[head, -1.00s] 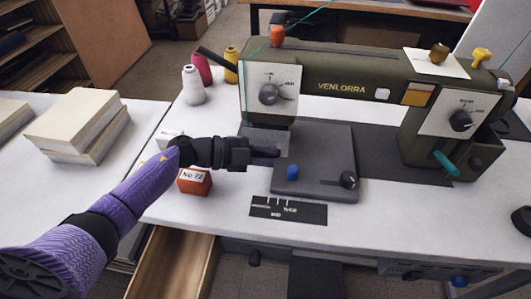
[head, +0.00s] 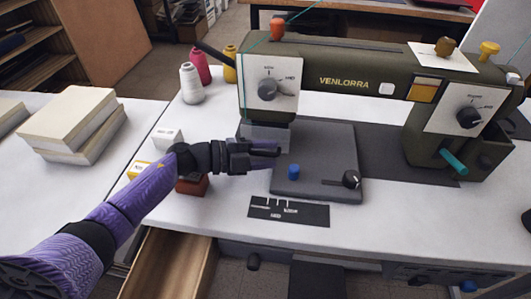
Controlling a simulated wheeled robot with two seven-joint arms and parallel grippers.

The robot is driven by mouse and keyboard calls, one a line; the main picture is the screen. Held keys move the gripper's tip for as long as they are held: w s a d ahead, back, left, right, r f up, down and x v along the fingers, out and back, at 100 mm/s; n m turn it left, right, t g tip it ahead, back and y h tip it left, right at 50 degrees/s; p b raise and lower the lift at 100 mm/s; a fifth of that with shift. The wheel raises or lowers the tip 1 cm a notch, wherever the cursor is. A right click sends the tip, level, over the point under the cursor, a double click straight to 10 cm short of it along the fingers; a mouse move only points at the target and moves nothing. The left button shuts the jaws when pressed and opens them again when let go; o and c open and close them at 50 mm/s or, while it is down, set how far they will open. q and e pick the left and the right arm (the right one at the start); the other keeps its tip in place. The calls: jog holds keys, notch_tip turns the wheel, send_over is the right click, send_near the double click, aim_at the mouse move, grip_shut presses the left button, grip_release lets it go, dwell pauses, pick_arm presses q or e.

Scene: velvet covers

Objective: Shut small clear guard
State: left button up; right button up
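The small clear guard (head: 264,133) appears as a see-through greyish panel below the left head of the green sewing machine (head: 345,82). Its exact edges and hinge are hard to make out. My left gripper (head: 277,151) is just below and in front of the panel, over the left edge of the dark grey bed plate (head: 318,172). Its fingers point right and nothing shows held in them. The gap between the fingertips is too small to judge, as is any contact with the guard. My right gripper is out of view.
A red-brown box (head: 192,187), a yellow box (head: 139,170) and a white box (head: 167,138) stand around my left forearm. Thread spools (head: 190,84) stand behind. An open drawer (head: 170,264) is below.

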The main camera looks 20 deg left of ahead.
pick_arm(q)
jog(key=shift+r, duration=0.1)
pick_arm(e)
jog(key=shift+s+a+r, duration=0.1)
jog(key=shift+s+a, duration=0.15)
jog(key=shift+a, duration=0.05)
